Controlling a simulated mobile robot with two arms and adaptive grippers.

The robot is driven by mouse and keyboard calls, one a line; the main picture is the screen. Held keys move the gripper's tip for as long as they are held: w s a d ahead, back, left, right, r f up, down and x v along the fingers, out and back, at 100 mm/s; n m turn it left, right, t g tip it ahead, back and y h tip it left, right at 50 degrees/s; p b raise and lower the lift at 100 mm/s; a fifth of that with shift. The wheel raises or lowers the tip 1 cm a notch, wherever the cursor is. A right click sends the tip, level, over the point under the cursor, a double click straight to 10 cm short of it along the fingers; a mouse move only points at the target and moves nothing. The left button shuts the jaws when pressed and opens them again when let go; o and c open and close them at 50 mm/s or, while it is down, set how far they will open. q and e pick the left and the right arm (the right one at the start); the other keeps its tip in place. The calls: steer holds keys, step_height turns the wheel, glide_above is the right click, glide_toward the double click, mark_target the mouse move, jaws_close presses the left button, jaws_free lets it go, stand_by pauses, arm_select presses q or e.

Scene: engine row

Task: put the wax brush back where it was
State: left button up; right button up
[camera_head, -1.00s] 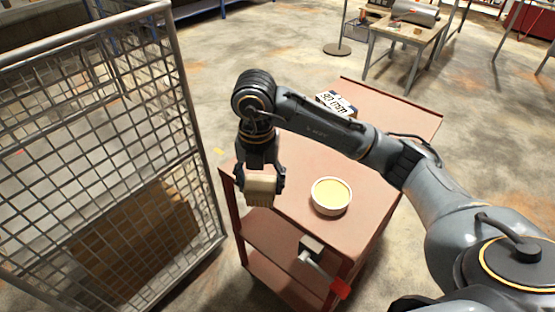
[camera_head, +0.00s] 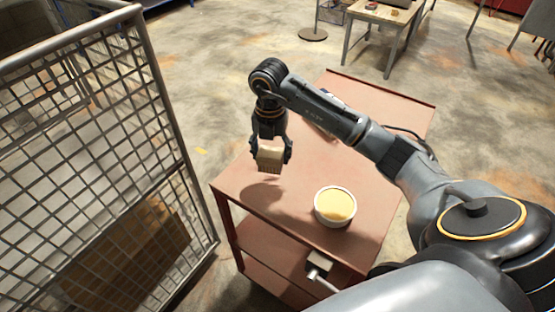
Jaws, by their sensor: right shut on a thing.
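My right gripper (camera_head: 271,150) is shut on a pale, block-shaped thing with a bristly lower edge, which looks like the wax brush (camera_head: 269,158). It holds the brush above the left part of the reddish cart's top (camera_head: 238,180), and a shadow shows on the top below it. A white bowl with yellow contents (camera_head: 335,206) stands on the cart top to the right of the brush and nearer to me. My left gripper is not in view.
A wire mesh cage (camera_head: 140,60) stands to the left of the cart. A lower shelf (camera_head: 268,251) holds a grey block with a handle (camera_head: 318,264). My right arm hides part of the cart top. A wooden table (camera_head: 385,14) stands far behind.

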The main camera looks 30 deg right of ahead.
mark_target(277, 155)
steer(key=d+f, duration=0.1)
steer(key=w+d+f, duration=0.1)
steer(key=f, duration=0.1)
steer(key=shift+w+d+f+p, duration=0.1)
steer(key=shift+d+f+p, duration=0.15)
steer(key=shift+d+p, duration=0.1)
steer(key=f+p, duration=0.1)
steer(key=f, duration=0.2)
steer(key=shift+w+d+p, duration=0.15)
steer(key=shift+d+p, duration=0.05)
steer(key=shift+p, duration=0.2)
steer(key=shift+f, duration=0.55)
steer(key=o, duration=1)
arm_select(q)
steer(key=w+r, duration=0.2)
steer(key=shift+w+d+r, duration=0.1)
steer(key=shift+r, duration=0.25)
